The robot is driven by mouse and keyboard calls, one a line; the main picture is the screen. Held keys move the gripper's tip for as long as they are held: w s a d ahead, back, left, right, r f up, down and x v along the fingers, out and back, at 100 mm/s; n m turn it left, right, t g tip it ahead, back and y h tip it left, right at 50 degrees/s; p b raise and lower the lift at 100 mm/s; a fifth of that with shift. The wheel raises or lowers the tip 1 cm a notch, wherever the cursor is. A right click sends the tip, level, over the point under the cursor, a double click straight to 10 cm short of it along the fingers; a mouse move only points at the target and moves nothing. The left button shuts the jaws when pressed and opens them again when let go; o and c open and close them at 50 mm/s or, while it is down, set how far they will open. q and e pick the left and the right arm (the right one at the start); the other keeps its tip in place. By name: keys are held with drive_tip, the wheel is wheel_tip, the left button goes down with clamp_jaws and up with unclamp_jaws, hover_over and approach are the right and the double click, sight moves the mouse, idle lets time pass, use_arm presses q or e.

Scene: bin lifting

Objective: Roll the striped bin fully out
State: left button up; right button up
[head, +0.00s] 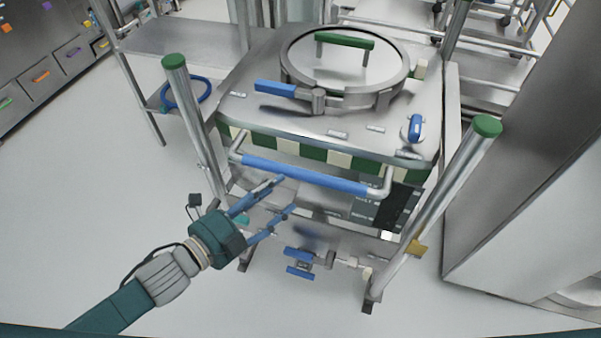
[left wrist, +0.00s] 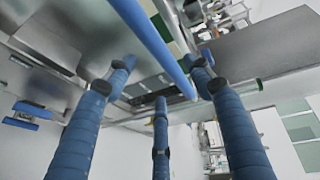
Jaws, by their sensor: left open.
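The striped bin (head: 300,121) is a steel box with a green-and-white band and a round lid (head: 345,65) with a green grip. A blue handle bar (head: 305,174) runs across its front. My left gripper (head: 286,195) is open and empty, just below and in front of the left half of this bar. In the left wrist view its blue fingers (left wrist: 163,75) are spread, and the blue bar (left wrist: 150,35) crosses the picture between the left and right ones. I cannot tell whether any finger touches it. My right gripper is not in view.
Steel posts with green caps (head: 487,126) flank the bin front. A blue-handled valve (head: 300,262) sticks out low. A steel cabinet (head: 530,190) stands close on the right and a side table (head: 185,37) on the left. The floor at front left (head: 80,200) is clear.

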sight(301, 178)
use_arm(q)
drive_tip(key=p+x, duration=0.1)
drive_tip(key=x, duration=0.8)
drive_tip(key=shift+w+d+p, duration=0.1)
drive_tip(key=shift+p, duration=0.25)
clamp_jaws()
